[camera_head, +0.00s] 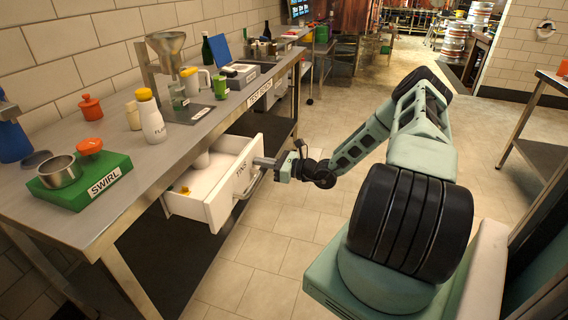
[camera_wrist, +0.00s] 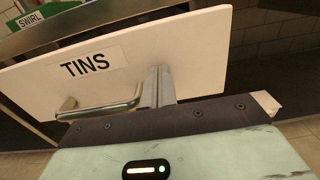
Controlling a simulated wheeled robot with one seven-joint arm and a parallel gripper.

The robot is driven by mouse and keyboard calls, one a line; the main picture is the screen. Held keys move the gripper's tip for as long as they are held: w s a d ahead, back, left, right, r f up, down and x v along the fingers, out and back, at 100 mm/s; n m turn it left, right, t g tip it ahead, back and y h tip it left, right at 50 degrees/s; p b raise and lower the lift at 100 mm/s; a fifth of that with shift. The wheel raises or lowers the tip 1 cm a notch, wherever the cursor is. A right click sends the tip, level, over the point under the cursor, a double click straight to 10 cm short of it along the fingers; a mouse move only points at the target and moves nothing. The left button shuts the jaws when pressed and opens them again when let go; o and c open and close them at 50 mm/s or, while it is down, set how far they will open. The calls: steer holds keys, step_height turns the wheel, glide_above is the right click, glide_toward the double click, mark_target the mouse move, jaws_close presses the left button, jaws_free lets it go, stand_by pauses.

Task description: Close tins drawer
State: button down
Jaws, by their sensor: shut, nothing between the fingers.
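The white tins drawer (camera_head: 214,208) stands open under the test bench. Its front bears a TINS label, which also shows in the wrist view (camera_wrist: 87,64), and a metal bar handle (camera_wrist: 100,110). My gripper (camera_head: 257,162) is at the drawer front, near the end farther from the head camera. In the wrist view my gripper's fingers (camera_wrist: 160,72) are shut and empty, just right of the handle, with tips at or very near the white panel. I cannot tell whether they touch it. A small white item and a yellow one are inside the drawer.
The steel bench (camera_head: 150,165) holds a green SWIRL block (camera_head: 85,185) with a metal cup, a white bottle (camera_head: 152,120), a funnel stand and other items. The tiled floor (camera_head: 270,255) beside the drawer is clear. Another table (camera_head: 550,80) stands at the right.

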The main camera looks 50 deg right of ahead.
mark_target(227, 163)
steer(key=x, duration=1.3)
steer(key=shift+w+a+p, duration=0.15)
steer(key=shift+w+p, duration=0.15)
steer(key=shift+p, duration=0.1)
